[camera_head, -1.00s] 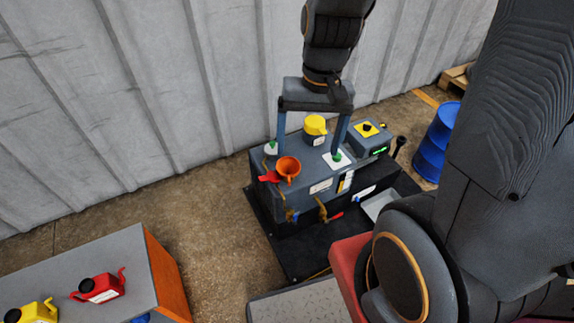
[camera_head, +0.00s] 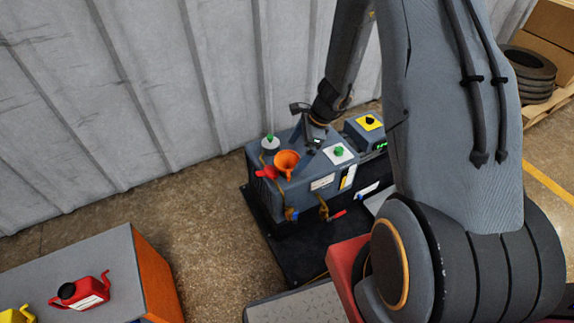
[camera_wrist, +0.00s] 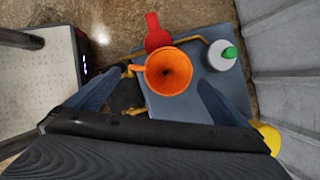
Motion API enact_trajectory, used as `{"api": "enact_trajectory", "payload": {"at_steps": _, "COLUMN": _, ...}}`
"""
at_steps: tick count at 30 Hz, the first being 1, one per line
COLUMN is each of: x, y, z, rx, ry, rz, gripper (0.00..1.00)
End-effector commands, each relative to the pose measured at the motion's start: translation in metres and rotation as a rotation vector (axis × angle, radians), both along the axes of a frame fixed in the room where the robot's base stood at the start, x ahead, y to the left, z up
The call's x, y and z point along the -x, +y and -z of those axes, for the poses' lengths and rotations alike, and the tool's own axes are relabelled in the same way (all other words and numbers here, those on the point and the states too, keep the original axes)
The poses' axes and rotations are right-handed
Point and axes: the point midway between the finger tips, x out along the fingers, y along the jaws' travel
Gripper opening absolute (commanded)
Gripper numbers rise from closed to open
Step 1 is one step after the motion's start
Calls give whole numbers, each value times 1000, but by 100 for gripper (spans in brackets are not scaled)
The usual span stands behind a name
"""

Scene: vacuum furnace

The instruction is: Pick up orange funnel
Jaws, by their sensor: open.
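The orange funnel (camera_head: 287,158) sits on top of the grey machine box (camera_head: 325,180), near its left end. In the wrist view the funnel (camera_wrist: 168,71) shows its round mouth and dark hole, with a small handle at its left rim. My gripper (camera_head: 305,160) is right beside the funnel in the head view, low over the box. In the wrist view my gripper (camera_wrist: 159,84) is open, with one finger on each side of the funnel and the funnel slightly beyond the tips. Nothing is held. I cannot tell whether a finger touches it.
A red part (camera_wrist: 156,34) lies against the funnel. A green-topped white cap (camera_wrist: 222,55) is right of it in the wrist view; another green knob (camera_head: 338,151) is on the box. A yellow cap (camera_wrist: 268,138) is near the right finger.

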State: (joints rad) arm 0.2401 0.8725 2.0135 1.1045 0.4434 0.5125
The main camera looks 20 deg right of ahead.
Motion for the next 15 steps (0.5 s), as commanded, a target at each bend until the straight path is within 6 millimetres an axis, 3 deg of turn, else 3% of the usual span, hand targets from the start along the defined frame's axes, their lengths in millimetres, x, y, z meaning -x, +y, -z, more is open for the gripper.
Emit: {"api": "enact_trajectory", "payload": {"at_steps": 15, "x": -10, "y": 24, "z": 55, "rx": 1, "ry": 1, "rz": -4, "gripper": 100}}
